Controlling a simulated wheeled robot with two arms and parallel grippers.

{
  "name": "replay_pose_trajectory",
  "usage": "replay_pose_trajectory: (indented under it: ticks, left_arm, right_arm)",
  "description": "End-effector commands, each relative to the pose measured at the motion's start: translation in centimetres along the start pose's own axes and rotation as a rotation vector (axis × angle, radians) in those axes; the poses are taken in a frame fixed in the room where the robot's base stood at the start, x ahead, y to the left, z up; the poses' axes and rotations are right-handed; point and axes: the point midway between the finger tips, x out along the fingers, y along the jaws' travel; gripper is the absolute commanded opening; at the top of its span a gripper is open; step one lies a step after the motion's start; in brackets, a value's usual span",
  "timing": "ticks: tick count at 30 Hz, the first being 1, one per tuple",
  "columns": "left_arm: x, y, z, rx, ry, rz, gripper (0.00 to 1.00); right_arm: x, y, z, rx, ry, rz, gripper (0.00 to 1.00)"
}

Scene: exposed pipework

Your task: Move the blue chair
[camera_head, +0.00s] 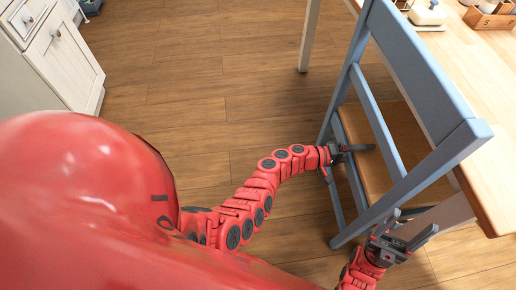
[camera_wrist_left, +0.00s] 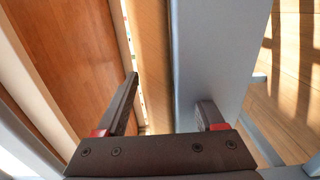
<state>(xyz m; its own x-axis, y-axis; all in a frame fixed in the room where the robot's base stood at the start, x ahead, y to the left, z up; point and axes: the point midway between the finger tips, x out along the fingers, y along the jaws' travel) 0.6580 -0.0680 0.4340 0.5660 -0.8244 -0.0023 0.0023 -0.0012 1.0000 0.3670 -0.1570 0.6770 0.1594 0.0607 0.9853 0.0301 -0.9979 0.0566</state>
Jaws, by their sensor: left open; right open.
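The blue chair (camera_head: 424,77) stands at the right in the head view, with a blue-grey frame and a brown wooden seat (camera_head: 375,140). The seat also shows at the left of the left wrist view (camera_wrist_left: 70,60). My left gripper (camera_head: 346,160) is open at the chair's left back post, one finger reaching over towards the seat. In the left wrist view a wide blue-grey post (camera_wrist_left: 215,50) runs ahead of the open fingers; contact cannot be told. My right gripper (camera_head: 404,228) is open beside the chair's near right post, its fingers pointing right and upward.
A light wooden table (camera_head: 475,65) stands right behind the chair, with a white lidded dish (camera_head: 427,12) and a wooden tray (camera_head: 488,20) on it. A white cabinet (camera_head: 62,60) stands at the upper left. The wooden floor (camera_head: 200,80) between cabinet and chair is clear.

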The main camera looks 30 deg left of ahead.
Motion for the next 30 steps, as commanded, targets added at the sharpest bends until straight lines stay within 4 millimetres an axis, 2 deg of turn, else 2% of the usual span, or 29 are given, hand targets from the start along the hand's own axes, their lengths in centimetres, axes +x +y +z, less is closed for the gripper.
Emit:
replay_pose_trajectory:
  ticks: [5, 8, 24, 30]
  left_arm:
    - [-0.1, 0.1, -0.1, 0.001, 0.001, 0.001, 0.70]
    - [-1.0, 0.2, -0.1, 0.000, 0.004, 0.002, 0.70]
    - [-9.9, 0.1, -0.2, 0.002, 0.005, 0.001, 0.70]
    - [-11.9, 0.1, 0.0, 0.000, 0.001, 0.003, 0.70]
  right_arm:
    - [0.1, 0.0, 0.0, 0.000, 0.000, 0.000, 0.70]
    - [0.5, 0.0, -0.1, 0.000, 0.000, 0.000, 0.70]
    - [1.8, 0.1, -0.3, 0.000, 0.000, 0.000, 0.70]
    - [1.9, 0.1, -0.3, 0.000, 0.000, 0.000, 0.70]
